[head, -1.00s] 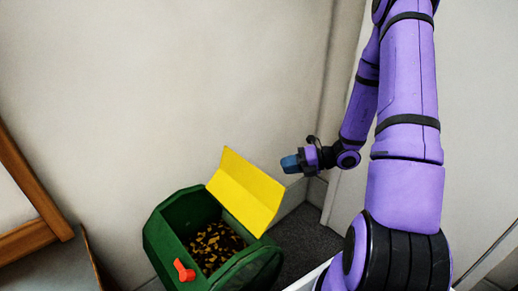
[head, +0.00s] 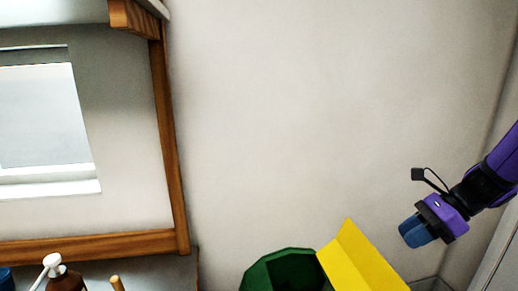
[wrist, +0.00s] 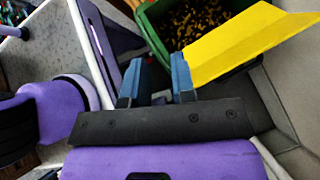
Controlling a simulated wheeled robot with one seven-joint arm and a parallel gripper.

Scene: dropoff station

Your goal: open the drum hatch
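The green drum (head: 285,270) is at the bottom of the head view, mostly cut off by the frame edge. Its yellow hatch (head: 360,262) stands swung up and out on the drum's right side. In the wrist view, the drum's green rim (wrist: 155,35) surrounds an uncovered opening with dark and yellow bits inside. The yellow hatch (wrist: 245,40) slants out beside it. My gripper (head: 410,232) is above and right of the hatch in the head view, apparently clear of it. Its two blue fingers (wrist: 158,70) are apart with nothing between them.
A wood-framed window (head: 175,150) is at the left. Below it are a brown bottle with a white top (head: 65,275) and a wooden stick (head: 117,284). A bare wall (head: 300,120) fills the middle. Pale floor tiles (wrist: 295,90) show right of the drum.

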